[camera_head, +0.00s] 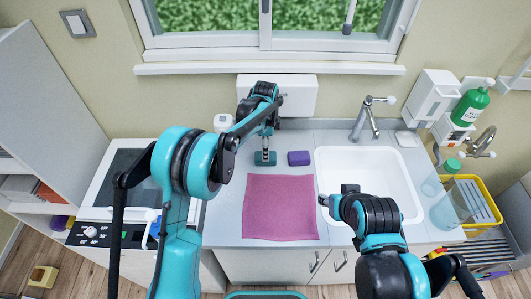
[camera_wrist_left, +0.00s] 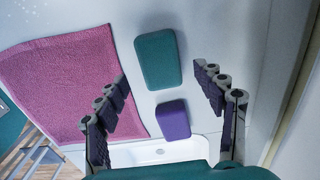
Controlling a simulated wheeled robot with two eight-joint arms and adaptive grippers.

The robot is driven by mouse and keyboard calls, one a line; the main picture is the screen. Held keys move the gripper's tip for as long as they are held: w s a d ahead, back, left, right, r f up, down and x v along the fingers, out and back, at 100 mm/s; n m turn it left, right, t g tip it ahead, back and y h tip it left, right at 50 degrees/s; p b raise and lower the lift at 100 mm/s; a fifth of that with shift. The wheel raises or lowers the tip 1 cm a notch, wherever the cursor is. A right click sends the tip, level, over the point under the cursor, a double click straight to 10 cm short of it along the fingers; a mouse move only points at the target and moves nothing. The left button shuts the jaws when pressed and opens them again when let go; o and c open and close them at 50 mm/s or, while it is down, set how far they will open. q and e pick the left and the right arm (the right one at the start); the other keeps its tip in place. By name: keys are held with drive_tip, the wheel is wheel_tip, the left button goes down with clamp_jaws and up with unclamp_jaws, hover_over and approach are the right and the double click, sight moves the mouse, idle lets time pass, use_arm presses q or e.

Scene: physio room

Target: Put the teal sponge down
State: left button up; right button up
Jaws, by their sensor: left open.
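The teal sponge (camera_head: 265,159) lies on the white counter behind the pink cloth (camera_head: 279,208). In the left wrist view the teal sponge (camera_wrist_left: 158,60) lies flat, apart from the pink cloth (camera_wrist_left: 62,75). My left gripper (camera_head: 267,147) is right above the sponge in the head view. In the left wrist view its two fingers (camera_wrist_left: 161,73) are spread apart, with nothing gripped between them. My right gripper (camera_head: 323,200) is over the front left edge of the sink; its fingers are too small to read.
A purple sponge (camera_head: 299,158) lies just right of the teal one. The white sink (camera_head: 368,160) with a tap (camera_head: 370,118) is further right. A white box (camera_head: 300,88) hangs on the wall behind. Clear counter surrounds the sponges.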

use_arm(q)
drive_tip(key=s+a+r+n+t+p, duration=0.1)
drive_tip(key=s+a+r+n, duration=0.15)
drive_tip(key=r, duration=0.45)
drive_tip(key=s+a+r+n+t, duration=0.15)
drive_tip(key=s+a+r, duration=0.25)
drive_tip(key=r, duration=0.4)
drive_tip(key=s+a+n+t, duration=0.2)
drive_tip(key=s+a+n, duration=0.3)
drive_tip(key=s, duration=0.6)
drive_tip(key=s+a+n+t, duration=0.2)
drive_tip(key=s+a+n, duration=0.4)
drive_tip(key=s+n, duration=0.3)
drive_tip(key=shift+s+a+f+t, duration=0.15)
drive_tip(key=shift+s+f+t, duration=0.15)
drive_tip(key=shift+s, duration=0.6)
wheel_tip(320, 180, down, 7)
drive_tip(key=b, duration=0.6)
drive_tip(key=shift+r+b, duration=0.2)
drive_tip(key=shift+b, duration=0.2)
